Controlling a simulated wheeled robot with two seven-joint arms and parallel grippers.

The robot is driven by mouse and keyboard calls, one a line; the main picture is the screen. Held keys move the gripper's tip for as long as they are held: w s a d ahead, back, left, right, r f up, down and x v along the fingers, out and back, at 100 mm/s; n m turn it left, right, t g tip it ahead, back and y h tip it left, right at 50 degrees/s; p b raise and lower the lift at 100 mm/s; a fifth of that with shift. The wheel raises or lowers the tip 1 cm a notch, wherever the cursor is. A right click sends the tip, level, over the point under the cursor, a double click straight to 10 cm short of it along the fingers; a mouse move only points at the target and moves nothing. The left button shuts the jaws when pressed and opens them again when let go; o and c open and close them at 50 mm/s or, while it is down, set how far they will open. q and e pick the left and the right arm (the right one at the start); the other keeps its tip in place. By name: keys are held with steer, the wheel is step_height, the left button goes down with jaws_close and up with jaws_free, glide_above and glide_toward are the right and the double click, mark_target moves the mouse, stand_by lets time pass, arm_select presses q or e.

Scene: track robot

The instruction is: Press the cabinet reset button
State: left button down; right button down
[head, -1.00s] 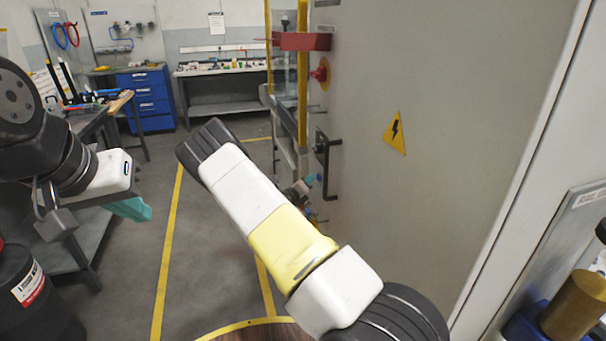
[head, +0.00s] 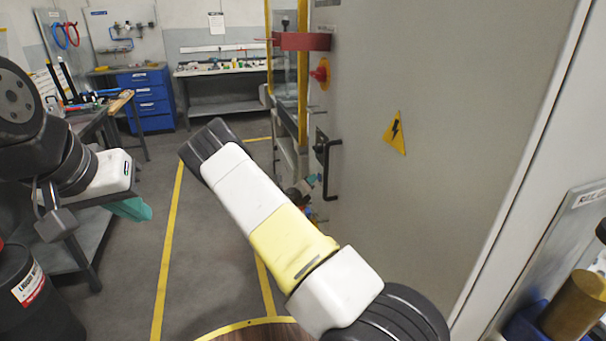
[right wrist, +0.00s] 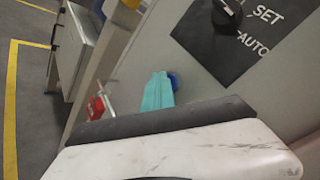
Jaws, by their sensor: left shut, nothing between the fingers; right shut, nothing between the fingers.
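The grey cabinet (head: 440,130) stands on the right in the head view. A round blue button (right wrist: 174,82) shows on its face in the right wrist view, beside a dark panel (right wrist: 225,45) with a black knob and the lettering "SET" and "AUTO". My right gripper (right wrist: 157,88), with teal fingers, is shut and empty. Its tips overlap the button's left side in that view; I cannot tell whether they touch. In the head view this gripper (head: 312,180) is mostly hidden behind my right arm, near the cabinet's handle. My left gripper (head: 130,208) is shut and empty at the left, far from the cabinet.
A black handle (head: 327,170) and a red knob (head: 320,73) stick out from the cabinet front. A workbench (head: 80,225) and a dark drum (head: 38,305) stand at the left. The floor between has yellow lines and is clear.

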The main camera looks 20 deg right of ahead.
steer(key=shift+a, duration=0.85)
steer(key=shift+s+a, duration=0.15)
steer(key=shift+a, duration=2.35)
